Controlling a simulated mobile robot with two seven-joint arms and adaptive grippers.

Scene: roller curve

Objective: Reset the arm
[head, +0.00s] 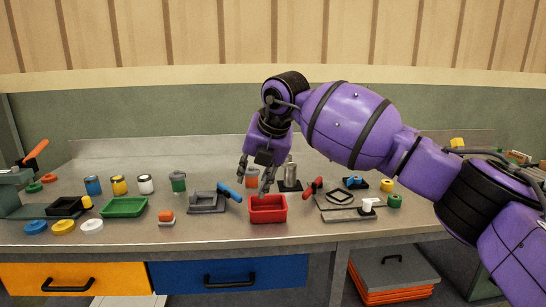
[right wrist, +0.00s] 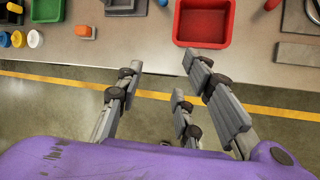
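My right arm, purple with black bands, reaches in from the right in the head view. Its three-fingered gripper (head: 256,182) points down above the bench, just above and beside the red tray (head: 267,214). In the right wrist view the gripper (right wrist: 163,65) has its grey fingers spread wide, with nothing between them. Bench edge and floor show beyond the fingers there, and the red tray (right wrist: 203,40) lies past the fingertips. My left gripper is not in view.
Orange (head: 75,278) and blue (head: 228,274) drawers sit below. Bare bench lies along the front edge.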

